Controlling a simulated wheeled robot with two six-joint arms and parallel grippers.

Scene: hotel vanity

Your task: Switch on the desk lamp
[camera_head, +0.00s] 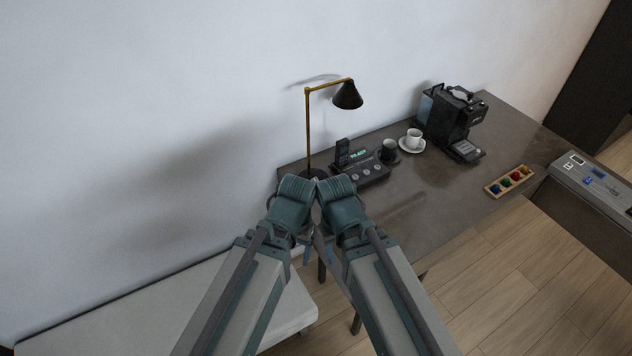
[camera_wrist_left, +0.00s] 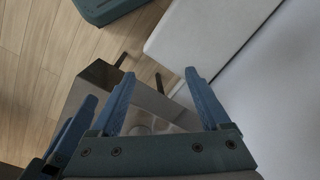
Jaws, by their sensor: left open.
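The desk lamp (camera_head: 347,95) stands upright at the desk's back left, with a thin brass stem and a black cone shade. I see no glow under the shade. Its dark base is partly hidden by my arms. My left gripper (camera_head: 306,254) is in front of the desk's left end, below the lamp base in the picture. In the left wrist view its blue fingers (camera_wrist_left: 160,73) are apart with nothing between them. My right gripper (camera_head: 331,252) is close beside it; its jaws are mostly hidden. I cannot make out a lamp switch.
A black panel (camera_head: 368,172) with round controls and a lit display is right of the lamp base. Cups (camera_head: 413,138), a coffee machine (camera_head: 455,118) and a tray of colored items (camera_head: 509,181) stand farther right on the desk (camera_head: 440,200). A white bench (camera_head: 150,310) is at left.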

